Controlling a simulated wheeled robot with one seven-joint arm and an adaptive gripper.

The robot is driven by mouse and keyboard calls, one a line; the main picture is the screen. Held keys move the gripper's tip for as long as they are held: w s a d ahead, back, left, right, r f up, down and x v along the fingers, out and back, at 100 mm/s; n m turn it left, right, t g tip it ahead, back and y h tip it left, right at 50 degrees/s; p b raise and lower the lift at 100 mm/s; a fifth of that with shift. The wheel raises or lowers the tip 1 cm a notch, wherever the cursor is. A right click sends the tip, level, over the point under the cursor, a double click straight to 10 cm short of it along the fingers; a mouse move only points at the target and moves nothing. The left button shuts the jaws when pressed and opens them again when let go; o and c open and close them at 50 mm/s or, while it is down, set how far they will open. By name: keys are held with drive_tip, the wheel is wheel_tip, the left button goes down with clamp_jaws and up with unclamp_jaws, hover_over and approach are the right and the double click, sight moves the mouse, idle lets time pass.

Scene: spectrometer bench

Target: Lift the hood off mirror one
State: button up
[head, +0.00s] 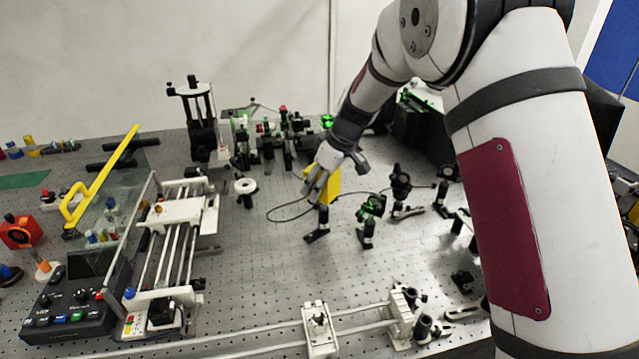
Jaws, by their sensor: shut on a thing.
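A yellow hood (332,187) shows near the middle of the bench in the head view. My gripper (316,192) is shut on the hood from its left side, and its fingers hide part of it. Directly below the hood is a black post mount (319,224) on the bench, which may be that of mirror one. The mirror itself is not visible. I cannot tell whether the hood still touches the mount.
A mount lit green (371,207) stands close on the right, with another black mount (400,184) behind it. A dark cable (285,213) loops on the left. A rail stage (170,215) and a control box (70,305) fill the left. Bare perforated bench (260,265) lies in front.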

drive_tip(key=shift+r, duration=0.2)
drive_tip(key=shift+r, duration=1.85)
drive_tip(key=shift+a+r, duration=0.1)
drive_tip(key=shift+r, duration=0.15)
